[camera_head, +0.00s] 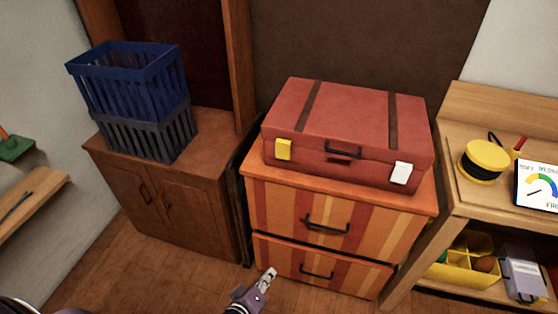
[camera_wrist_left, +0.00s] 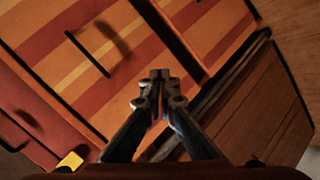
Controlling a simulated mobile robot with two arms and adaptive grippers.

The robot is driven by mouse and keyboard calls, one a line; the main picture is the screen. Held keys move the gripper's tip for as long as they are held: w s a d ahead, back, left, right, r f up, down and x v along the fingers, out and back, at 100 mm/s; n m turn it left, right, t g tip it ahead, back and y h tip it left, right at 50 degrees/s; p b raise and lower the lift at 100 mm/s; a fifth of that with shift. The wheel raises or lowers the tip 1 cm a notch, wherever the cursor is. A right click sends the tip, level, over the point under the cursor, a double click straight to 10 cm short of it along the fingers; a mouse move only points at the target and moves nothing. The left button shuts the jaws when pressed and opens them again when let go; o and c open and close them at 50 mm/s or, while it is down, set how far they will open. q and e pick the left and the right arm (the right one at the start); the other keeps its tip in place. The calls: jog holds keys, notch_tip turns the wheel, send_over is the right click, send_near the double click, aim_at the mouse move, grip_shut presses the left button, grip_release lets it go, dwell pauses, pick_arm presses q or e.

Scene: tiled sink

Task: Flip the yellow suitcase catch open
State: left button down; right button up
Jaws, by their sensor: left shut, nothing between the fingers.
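A closed red suitcase (camera_head: 350,113) with two dark straps and a black handle lies on top of an orange striped drawer cabinet. Its yellow catch (camera_head: 283,149) is on the front face at the left. A white catch (camera_head: 401,172) is on the front face at the right. My left gripper (camera_head: 270,274) is low in front of the lower drawer, well below the suitcase, shut and empty. In the left wrist view its closed fingertips (camera_wrist_left: 160,75) point at the drawer fronts, and the yellow catch (camera_wrist_left: 71,161) shows at the lower left, apart from the fingers. My right gripper does not show.
The striped cabinet (camera_head: 285,205) has two handled drawers. To the left, a blue crate (camera_head: 130,85) stacks on a grey one on a brown cabinet (camera_head: 185,205). To the right, a wooden bench (camera_head: 460,200) holds a yellow spool (camera_head: 484,160) and a gauge display. Floor in front is open.

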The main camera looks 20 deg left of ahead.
aim_at(282, 156)
pick_arm(q)
jog(key=w+a+r+n+t+y, duration=0.1)
jog(key=w+r+n+t, duration=0.2)
jog(key=r, duration=1)
jog(key=w+a+r+n+t+y+p, duration=0.1)
jog(key=w+r+n, duration=0.4)
jog(key=r, duration=0.9)
jog(key=shift+a+n+t, duration=0.3)
jog(key=shift+a+t, duration=0.4)
jog(key=shift+t, duration=0.3)
jog(key=w+p, duration=0.1)
jog(key=w, duration=1.3)
